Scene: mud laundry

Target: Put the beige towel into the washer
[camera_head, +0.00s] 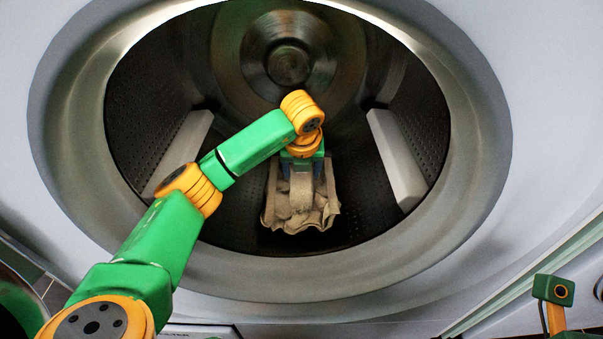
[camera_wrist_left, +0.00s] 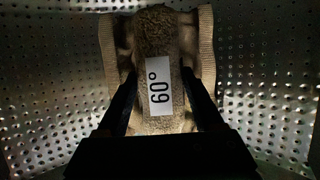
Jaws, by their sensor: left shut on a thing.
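The beige towel (camera_head: 300,212) hangs in crumpled folds inside the washer drum, low and near the middle of the opening. My left arm reaches in from the left, and my left gripper (camera_head: 302,172) is shut on the towel from above. In the left wrist view the towel (camera_wrist_left: 155,40) lies between the two dark fingers of the gripper (camera_wrist_left: 160,95), with a white "60°" label facing the camera. The washer (camera_head: 480,130) has its round opening wide in front of me. Whether the towel touches the drum floor, I cannot tell.
Pale drum paddles stand left (camera_head: 185,150) and right (camera_head: 397,160) of the towel. The perforated drum wall (camera_wrist_left: 50,90) surrounds the gripper. Part of my right arm (camera_head: 555,295) shows at the lower right, outside the washer. The drum's lower front lip runs below the towel.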

